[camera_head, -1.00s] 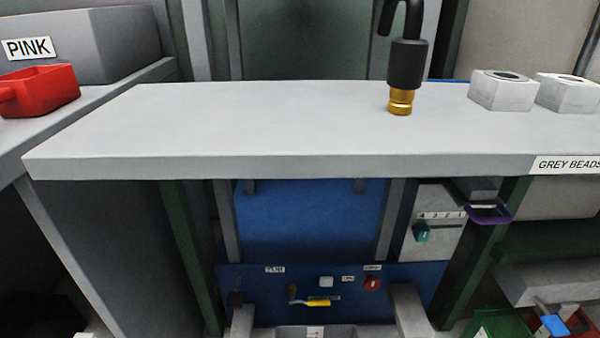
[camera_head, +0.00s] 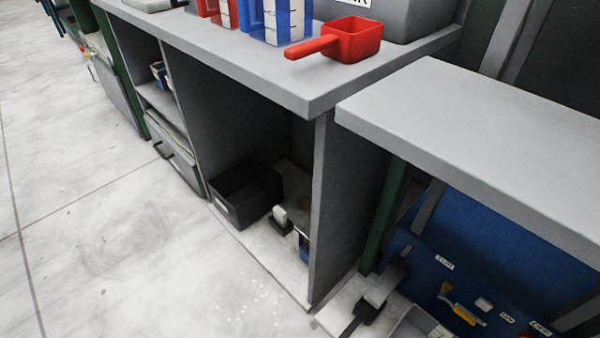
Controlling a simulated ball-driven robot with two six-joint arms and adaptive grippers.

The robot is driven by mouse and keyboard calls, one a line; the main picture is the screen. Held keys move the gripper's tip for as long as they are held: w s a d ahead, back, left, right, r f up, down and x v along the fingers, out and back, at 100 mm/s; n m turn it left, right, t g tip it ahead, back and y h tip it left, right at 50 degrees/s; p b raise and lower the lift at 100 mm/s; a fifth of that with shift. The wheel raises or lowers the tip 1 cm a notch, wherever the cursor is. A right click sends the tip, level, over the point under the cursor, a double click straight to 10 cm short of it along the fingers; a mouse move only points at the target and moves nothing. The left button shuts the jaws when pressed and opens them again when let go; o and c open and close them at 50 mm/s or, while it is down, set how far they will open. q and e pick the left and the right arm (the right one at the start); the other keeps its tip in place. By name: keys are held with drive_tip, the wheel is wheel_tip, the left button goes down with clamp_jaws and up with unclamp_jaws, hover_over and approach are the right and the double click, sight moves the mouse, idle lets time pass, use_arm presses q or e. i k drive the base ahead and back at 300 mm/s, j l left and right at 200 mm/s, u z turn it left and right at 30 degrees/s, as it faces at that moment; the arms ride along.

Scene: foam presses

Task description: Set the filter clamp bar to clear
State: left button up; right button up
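The blue press panel (camera_head: 480,270) is under the grey counter at the lower right. It carries a yellow-handled lever (camera_head: 464,315), a pale square button (camera_head: 484,304) and small white labels too small to read. A dark lever-like part (camera_head: 398,262) stands at the panel's left end. I cannot tell which of these, if any, is the filter clamp bar, or how it is set. Neither of my grippers is in view.
The grey counter (camera_head: 480,130) overhangs the panel. A red scoop (camera_head: 352,40) sits on the left counter (camera_head: 270,70), with red and blue containers behind. A black bin (camera_head: 245,195) stands on the shelf below. The floor (camera_head: 110,220) at left is clear.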

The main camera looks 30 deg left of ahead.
sight(298, 227)
drive_tip(key=u, duration=0.9)
drive_tip(key=i+j+z, duration=0.2)
drive_tip(key=j, duration=0.55)
drive_tip(key=i+j+z, duration=0.25)
drive_tip(key=j, duration=0.55)
drive_tip(key=i+j+z, duration=0.2)
drive_tip(key=j, duration=0.55)
drive_tip(key=j+z, duration=0.25)
drive_tip(key=j, duration=0.55)
drive_tip(key=k, duration=0.05)
